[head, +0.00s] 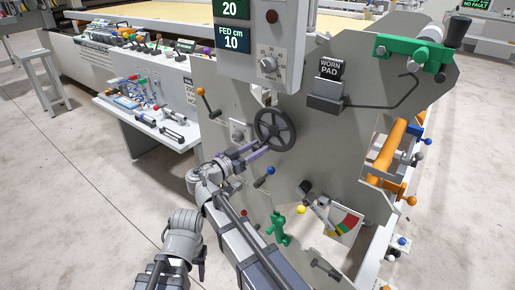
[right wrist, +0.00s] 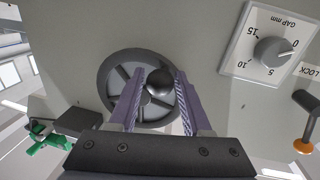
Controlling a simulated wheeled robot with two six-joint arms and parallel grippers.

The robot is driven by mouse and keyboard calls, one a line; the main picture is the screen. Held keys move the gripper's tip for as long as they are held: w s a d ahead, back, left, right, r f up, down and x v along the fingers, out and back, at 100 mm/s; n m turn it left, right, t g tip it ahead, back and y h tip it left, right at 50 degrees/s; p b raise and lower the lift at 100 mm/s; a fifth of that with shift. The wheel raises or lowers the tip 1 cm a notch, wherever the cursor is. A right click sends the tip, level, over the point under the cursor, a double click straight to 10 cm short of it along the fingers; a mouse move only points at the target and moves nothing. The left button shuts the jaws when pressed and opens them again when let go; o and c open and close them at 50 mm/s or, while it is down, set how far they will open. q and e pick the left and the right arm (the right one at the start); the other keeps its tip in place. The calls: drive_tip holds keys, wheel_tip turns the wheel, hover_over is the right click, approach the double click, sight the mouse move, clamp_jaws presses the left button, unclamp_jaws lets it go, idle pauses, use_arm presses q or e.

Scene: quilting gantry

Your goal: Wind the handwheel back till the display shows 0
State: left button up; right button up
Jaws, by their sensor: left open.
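The dark handwheel (head: 275,130) stands on the grey side panel of the machine. The display box above it shows 20 on the green upper display (head: 233,9) and "FED cm 10" on the blue lower display (head: 233,39). My right gripper (head: 262,150) reaches the wheel's lower left. In the right wrist view its purple fingers lie on both sides of the wheel's dark round knob (right wrist: 160,83), which fills the gap between the tips. The handwheel (right wrist: 113,75) shows behind them. My left gripper (head: 183,222) is low at the left, away from the wheel; its open fingers are hard to make out.
A side table with tools (head: 150,115) stands left.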

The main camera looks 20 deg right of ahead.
clamp_jaws()
idle(1.0)
